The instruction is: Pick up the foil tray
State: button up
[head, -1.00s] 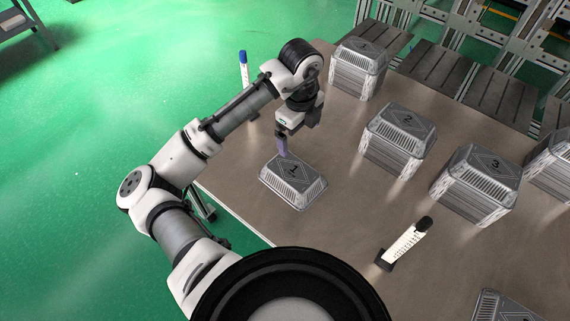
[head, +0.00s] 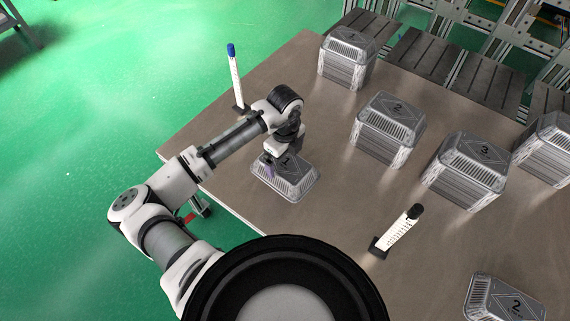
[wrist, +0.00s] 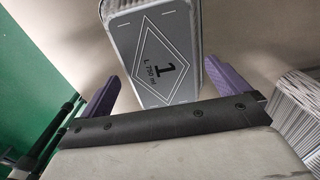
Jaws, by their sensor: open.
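In the wrist view the tray's lid (wrist: 152,28) extends between the two purple fingers of my gripper (wrist: 160,70). The fingers are apart, one on each side of the tray. The left finger looks close to the tray's edge; I cannot tell whether it touches. Nothing is held.
Taller stacks of trays stand behind and right, including the ones marked 2 (head: 394,112) and 3 (head: 468,152). Another tray (head: 505,300) lies at the lower right. White marked sticks stand at the back left (head: 235,78) and near the front (head: 402,228). Table is clear around the tray.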

jog(key=shift+f, duration=0.75)
jog(key=c, duration=0.7)
